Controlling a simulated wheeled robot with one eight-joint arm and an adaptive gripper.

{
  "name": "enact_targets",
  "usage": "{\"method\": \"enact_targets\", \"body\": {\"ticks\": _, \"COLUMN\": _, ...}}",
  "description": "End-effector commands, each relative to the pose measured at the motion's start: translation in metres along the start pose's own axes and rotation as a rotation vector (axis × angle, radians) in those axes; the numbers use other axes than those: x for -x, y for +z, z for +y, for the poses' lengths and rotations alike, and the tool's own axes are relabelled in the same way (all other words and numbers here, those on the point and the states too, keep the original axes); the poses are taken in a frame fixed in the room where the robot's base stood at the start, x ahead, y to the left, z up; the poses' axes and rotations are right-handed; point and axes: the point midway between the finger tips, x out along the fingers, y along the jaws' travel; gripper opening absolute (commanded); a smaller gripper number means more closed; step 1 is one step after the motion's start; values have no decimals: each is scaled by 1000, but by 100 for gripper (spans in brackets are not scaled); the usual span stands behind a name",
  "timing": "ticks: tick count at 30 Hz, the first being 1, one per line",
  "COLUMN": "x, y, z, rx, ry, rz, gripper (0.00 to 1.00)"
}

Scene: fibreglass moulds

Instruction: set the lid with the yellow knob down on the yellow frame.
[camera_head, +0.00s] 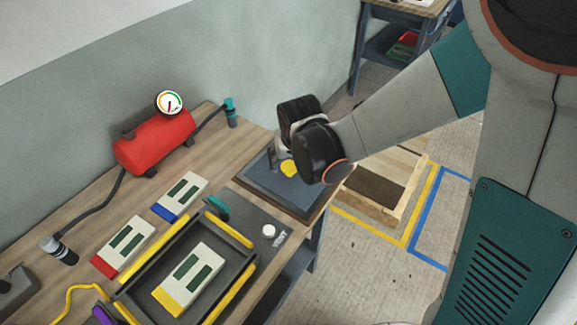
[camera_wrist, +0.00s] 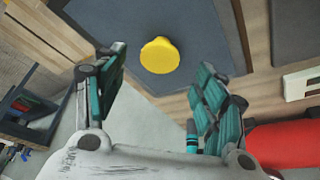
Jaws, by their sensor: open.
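The lid (camera_head: 262,180) is a flat blue-grey panel lying on a wooden surround at the right end of the bench. Its round yellow knob (camera_head: 289,168) shows in front of my gripper (camera_head: 282,152). In the wrist view the knob (camera_wrist: 160,55) stands on the lid (camera_wrist: 110,20), between and beyond the open fingers of my gripper (camera_wrist: 162,70). The fingers appear apart from the knob. The yellow frame (camera_head: 230,230) has yellow bars around a dark tray on the near part of the bench. A pale block with a yellow end (camera_head: 188,281) lies inside it.
Blocks with a blue end (camera_head: 180,196) and a red end (camera_head: 124,247) lie left of the frame. A teal handle (camera_head: 217,206) and a white button (camera_head: 269,231) are beside it. A red tank (camera_head: 155,142) with hoses stands by the wall.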

Motion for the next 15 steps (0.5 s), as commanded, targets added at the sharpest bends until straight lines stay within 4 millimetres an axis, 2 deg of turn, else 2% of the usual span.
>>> {"method": "enact_targets", "body": {"ticks": 1, "x": -6, "y": 1, "z": 0, "rx": 0, "ry": 0, "rz": 0, "gripper": 65}}
{"method": "enact_targets", "body": {"ticks": 8, "x": -14, "y": 0, "z": 0, "rx": 0, "ry": 0, "rz": 0, "gripper": 65}}
{"method": "enact_targets", "body": {"ticks": 15, "x": -48, "y": 1, "z": 1, "rx": 0, "ry": -1, "rz": 0, "gripper": 65}}
